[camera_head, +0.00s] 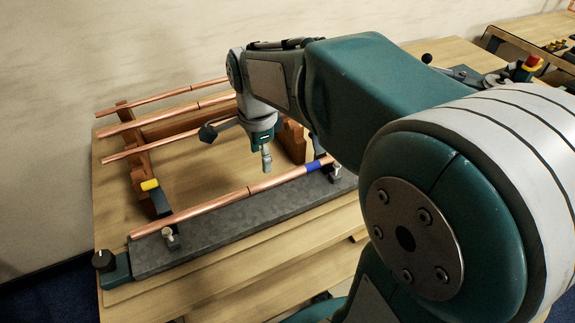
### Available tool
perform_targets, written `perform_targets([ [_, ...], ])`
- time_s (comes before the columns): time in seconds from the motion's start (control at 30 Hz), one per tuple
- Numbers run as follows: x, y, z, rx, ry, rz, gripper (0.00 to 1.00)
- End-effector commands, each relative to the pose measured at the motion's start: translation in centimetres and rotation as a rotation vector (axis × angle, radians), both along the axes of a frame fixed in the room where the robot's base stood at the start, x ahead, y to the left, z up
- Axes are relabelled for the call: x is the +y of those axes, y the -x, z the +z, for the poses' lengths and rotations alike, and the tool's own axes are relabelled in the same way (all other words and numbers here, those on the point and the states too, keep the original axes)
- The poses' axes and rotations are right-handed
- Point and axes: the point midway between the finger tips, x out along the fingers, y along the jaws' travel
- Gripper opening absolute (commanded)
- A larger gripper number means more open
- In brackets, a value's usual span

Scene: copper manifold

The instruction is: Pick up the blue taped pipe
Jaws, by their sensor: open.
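A copper pipe with a band of blue tape (316,164) near its right end lies along a dark grey slab (200,240) on the wooden table. A seam (249,189) shows partway along this copper line, so the blue-taped piece appears to meet another copper length (190,215) end to end. My gripper (266,165) points down above and behind the line, near the seam and left of the blue tape. It is open and appears empty, apart from the pipe. My arm reaches in from the right and hides part of the table behind it.
A wooden rack (140,160) behind the slab holds several copper pipes (160,126). A yellow piece (150,184) sits on its left front. Small clamps (168,235) stand along the slab, with a black knob (103,259) at its left end. Another table stands at the upper right.

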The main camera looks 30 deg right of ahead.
Motion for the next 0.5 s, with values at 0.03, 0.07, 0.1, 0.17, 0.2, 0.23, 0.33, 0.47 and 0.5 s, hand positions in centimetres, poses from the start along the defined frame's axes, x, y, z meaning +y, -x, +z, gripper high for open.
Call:
perform_targets([
  [0.03, 0.1, 0.0, -1.0, 0.004, 0.000, 0.002, 0.70],
  [0.07, 0.1, 0.1, -1.5, 0.005, 0.001, 0.002, 0.70],
  [0.1, 0.1, 0.0, -2.2, 0.004, 0.001, 0.003, 0.70],
  [0.17, 0.1, 0.0, -3.1, 0.003, 0.001, 0.004, 0.70],
  [0.2, 0.2, 0.0, -3.6, 0.004, 0.001, 0.004, 0.70],
  [0.23, 0.2, -0.1, -3.9, 0.002, 0.002, 0.004, 0.70],
  [0.33, 0.2, -0.1, -4.6, 0.001, 0.002, 0.005, 0.70],
  [0.47, 0.0, -0.4, -6.1, 0.003, 0.002, 0.005, 0.70],
  [0.5, -0.1, -0.5, -6.7, 0.004, 0.002, 0.005, 0.70],
])
